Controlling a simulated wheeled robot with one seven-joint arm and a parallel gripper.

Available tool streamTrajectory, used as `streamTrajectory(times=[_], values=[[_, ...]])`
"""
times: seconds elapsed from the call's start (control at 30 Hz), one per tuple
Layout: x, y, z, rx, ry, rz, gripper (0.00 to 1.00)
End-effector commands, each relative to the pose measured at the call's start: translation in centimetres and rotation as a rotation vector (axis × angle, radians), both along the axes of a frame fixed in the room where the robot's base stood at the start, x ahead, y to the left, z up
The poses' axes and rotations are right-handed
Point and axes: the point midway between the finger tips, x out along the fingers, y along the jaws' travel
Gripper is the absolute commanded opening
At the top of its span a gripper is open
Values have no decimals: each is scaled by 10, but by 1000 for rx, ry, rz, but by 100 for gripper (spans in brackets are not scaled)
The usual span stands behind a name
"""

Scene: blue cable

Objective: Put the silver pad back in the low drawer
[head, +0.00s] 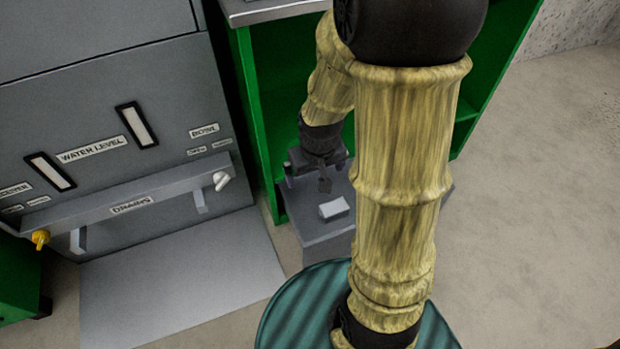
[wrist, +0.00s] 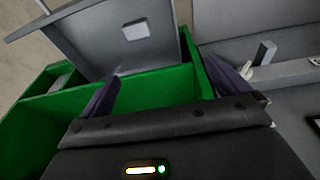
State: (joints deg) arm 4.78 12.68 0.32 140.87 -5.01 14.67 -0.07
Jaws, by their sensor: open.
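A small pale silver pad (head: 334,208) shows against the grey surface of a low drawer-like box (head: 318,238) at the foot of the green cabinet. The frames do not settle whether the pad lies inside the box or on top. In the wrist view the pad (wrist: 135,30) shows as a light block on the grey surface (wrist: 163,45), beyond my fingertips. My gripper (head: 319,178) is open and empty, just behind the pad in the head view. In the wrist view its two dark fingers (wrist: 165,90) are spread wide apart. My arm hides part of the box's right side.
The green cabinet (head: 264,105) stands close around my gripper. A grey machine (head: 110,110) with a drain trough, a white tap and a yellow valve (head: 40,239) is at left. A light grey plate (head: 180,285) lies below it. Bare floor (head: 540,190) is free at right.

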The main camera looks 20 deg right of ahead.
Motion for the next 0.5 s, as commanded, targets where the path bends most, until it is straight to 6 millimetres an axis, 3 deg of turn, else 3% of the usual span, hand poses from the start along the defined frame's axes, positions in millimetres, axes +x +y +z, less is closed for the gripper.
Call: streamTrajectory(times=[0.1,0.2,0.5], values=[[-25,18,26,18,-21,2,100],[-41,27,37,31,-27,0,100],[-49,31,41,38,-26,-1,100]])
